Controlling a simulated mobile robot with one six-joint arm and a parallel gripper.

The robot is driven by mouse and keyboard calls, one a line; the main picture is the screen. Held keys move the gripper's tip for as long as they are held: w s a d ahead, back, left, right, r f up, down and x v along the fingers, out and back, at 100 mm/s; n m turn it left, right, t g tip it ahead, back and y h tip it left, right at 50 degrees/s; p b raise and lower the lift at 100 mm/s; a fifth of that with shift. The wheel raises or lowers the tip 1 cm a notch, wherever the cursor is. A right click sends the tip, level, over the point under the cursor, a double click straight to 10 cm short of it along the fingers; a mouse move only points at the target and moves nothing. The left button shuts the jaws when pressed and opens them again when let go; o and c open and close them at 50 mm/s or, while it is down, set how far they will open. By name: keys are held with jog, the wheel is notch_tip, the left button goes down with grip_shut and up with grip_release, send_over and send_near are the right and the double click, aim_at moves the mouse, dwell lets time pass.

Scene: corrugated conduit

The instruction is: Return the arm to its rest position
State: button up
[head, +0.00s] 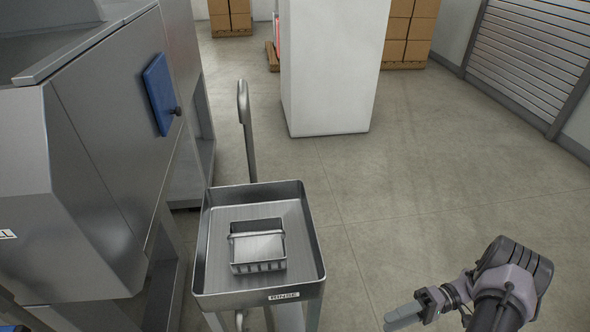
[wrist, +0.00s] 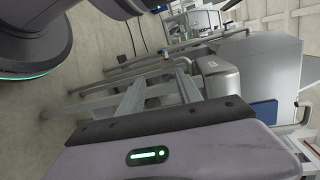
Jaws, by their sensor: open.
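My gripper (head: 403,315) shows at the bottom right of the head view, at the end of my arm. It points left, and its grey fingers look empty. It is to the right of the metal cart, apart from it, over bare floor.
A metal cart (head: 315,240) labelled RINSE holds a small metal basket (head: 258,265). A steel machine (head: 95,150) with a blue panel (head: 159,92) stands at left. A white block (head: 333,65) stands ahead, with cardboard boxes (head: 408,30) behind. The floor at right is clear.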

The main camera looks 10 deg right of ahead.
jog(key=w+a+r+h, duration=0.2)
jog(key=a+r+h, duration=0.25)
jog(key=r, duration=0.65)
jog(key=w+a+r+h, duration=0.3)
jog(key=r+h, duration=0.2)
jog(key=r, duration=0.6)
jog(key=s+a+r+m+t+h, duration=0.4)
jog(key=s+a+r+t, duration=0.4)
jog(key=s+a+r, duration=0.2)
notch_tip(320, 180, up, 3)
jog(key=shift+s+a+f+m+t, duration=0.1)
jog(key=shift+s+a+m+t, duration=0.4)
jog(key=shift+a, duration=0.55)
